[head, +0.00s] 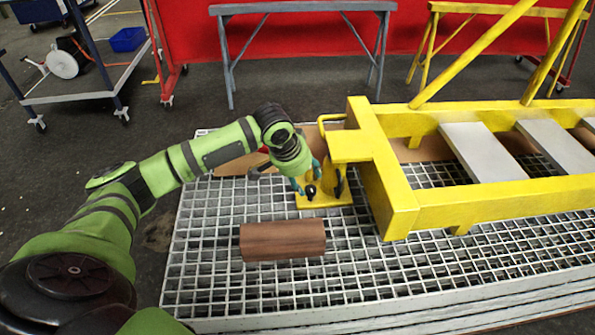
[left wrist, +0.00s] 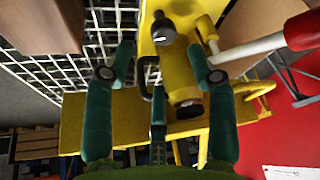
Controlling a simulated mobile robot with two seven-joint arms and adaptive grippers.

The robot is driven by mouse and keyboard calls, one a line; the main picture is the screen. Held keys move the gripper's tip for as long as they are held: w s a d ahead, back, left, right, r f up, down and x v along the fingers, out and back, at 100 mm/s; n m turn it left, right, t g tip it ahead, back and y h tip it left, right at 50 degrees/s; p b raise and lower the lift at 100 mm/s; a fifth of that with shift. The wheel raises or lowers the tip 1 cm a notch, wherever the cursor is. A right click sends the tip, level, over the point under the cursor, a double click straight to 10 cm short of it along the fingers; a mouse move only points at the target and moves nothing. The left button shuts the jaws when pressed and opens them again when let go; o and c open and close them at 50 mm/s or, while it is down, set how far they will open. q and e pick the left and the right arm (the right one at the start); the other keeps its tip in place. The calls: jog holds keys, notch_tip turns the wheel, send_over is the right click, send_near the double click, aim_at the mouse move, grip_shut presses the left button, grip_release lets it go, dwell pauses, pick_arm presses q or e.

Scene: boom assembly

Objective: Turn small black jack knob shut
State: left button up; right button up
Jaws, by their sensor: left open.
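The small black jack knob (head: 311,190) sits low on the yellow jack (head: 326,201), which stands on the grating beside the yellow boom's end. In the left wrist view the knob (left wrist: 163,28) shows as a dark, roundish piece with a lighter tip, on the yellow base plate (left wrist: 148,46). My left gripper (head: 306,180) is above the jack with its teal fingers pointing down at the knob. In the left wrist view the fingers (left wrist: 162,50) are spread, with the knob beyond the tips and nothing held. Contact in the head view is hard to tell. My right gripper is in neither view.
A yellow boom frame (head: 400,200) rises right of the jack. A brown wooden block (head: 282,240) lies in front on the grating (head: 200,250). A red and white bar (left wrist: 262,46) lies close right of the fingers in the wrist view. The grating's front left is clear.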

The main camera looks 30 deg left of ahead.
aim_at(310, 189)
pick_arm(q)
jog(key=x, duration=0.4)
jog(key=shift+w+a+f+b, duration=0.1)
jog(key=shift+w+f+b, duration=0.15)
jog(key=shift+b, duration=0.15)
jog(key=shift+x, duration=1)
jog(key=shift+w+a+f, duration=0.1)
jog(key=shift+f, duration=0.1)
jog(key=c, duration=1.1)
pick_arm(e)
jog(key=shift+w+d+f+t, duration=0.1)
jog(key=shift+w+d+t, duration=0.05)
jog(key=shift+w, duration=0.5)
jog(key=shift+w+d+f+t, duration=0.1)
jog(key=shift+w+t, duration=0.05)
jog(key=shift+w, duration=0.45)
